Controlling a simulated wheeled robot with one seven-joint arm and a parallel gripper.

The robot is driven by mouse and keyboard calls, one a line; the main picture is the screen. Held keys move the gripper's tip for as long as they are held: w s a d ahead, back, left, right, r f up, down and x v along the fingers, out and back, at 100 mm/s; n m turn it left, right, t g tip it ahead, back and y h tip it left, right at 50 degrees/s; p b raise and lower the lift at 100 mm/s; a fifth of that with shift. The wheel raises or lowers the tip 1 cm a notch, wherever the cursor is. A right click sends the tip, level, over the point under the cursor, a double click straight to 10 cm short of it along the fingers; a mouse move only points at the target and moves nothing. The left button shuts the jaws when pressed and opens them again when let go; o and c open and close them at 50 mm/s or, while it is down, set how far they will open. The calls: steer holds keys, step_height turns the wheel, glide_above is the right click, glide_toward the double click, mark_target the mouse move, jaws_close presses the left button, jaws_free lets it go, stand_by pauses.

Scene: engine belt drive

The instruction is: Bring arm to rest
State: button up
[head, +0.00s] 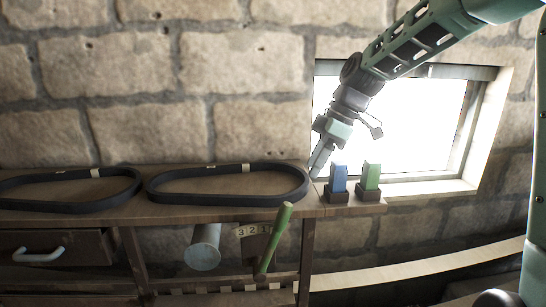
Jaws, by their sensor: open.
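My arm reaches in from the upper right, in front of the bright window. My gripper (346,149) hangs at its end, with its fingers spread and nothing between them. One finger points down toward the right end of the workbench (235,214), near the blue block. I cannot tell whether that finger touches anything. Two black belts lie on the bench: a left belt (70,207) and a right belt (225,200). A blue block (338,178) and a green block (371,176) stand upright in small dark holders at the bench's right end.
A green rod (274,238) leans up at the bench's front, with a grey cylinder (203,248) and a numbered plate (254,231) below the top. A drawer (55,249) is at left. A stone wall and the window (430,115) stand behind.

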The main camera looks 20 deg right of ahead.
steer(key=shift+a, duration=0.1)
steer(key=s+a+f+m+g+h, duration=0.15)
steer(key=s+a+f, duration=0.25)
steer(key=s+a, duration=0.5)
steer(key=s+a+f+m+g+h, duration=0.1)
steer(key=s+a+f+m+h, duration=0.15)
steer(key=s+a, duration=0.7)
steer(key=s+f, duration=0.3)
steer(key=s, duration=0.5)
steer(key=shift+s+a+f+t, duration=0.15)
steer(key=shift+s+a+t, duration=0.1)
steer(key=shift+s+t, duration=0.15)
